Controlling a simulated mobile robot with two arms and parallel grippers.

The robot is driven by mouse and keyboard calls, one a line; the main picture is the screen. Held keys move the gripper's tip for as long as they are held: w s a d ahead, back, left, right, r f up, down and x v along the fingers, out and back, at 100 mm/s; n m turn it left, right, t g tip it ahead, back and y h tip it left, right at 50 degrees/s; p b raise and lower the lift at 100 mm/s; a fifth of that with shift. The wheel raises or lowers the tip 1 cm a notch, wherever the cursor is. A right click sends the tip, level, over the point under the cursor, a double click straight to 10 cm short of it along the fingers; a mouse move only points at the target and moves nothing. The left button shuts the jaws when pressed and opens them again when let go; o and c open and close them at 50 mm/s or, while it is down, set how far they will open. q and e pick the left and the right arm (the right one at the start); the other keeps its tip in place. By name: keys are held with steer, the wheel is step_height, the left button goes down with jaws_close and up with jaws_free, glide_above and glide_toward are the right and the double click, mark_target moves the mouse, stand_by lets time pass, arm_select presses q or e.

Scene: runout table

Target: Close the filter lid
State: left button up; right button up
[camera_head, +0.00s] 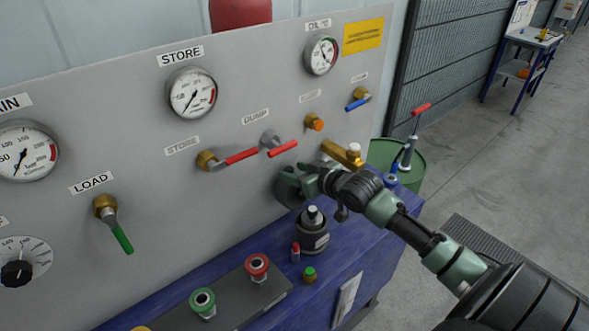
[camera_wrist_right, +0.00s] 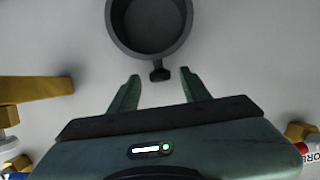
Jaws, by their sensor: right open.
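A dark grey round cup-shaped part (camera_wrist_right: 150,28) sits on the panel at the top of the right wrist view, with a raised rim and a small dark tab (camera_wrist_right: 160,73) on its near edge. It looks like the filter, but I cannot tell how its lid stands. My right gripper (camera_wrist_right: 160,80) is open, its two green fingers on either side of the tab. I see no clear contact. In the head view my right gripper (camera_head: 293,184) is at the panel and covers most of the round part. My left gripper is not in view.
A brass fitting (camera_head: 343,152) is right of the gripper, and red-handled valves (camera_head: 240,157) are to its left. A dark bottle-like part (camera_head: 312,233) stands on the blue bench (camera_head: 230,252) below. A green drum (camera_head: 408,163) stands at the right.

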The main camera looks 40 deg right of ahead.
steer(key=shift+w, duration=0.2)
steer(key=shift+f, duration=0.1)
steer(key=shift+c, duration=0.2)
jaws_close()
stand_by(1.1)
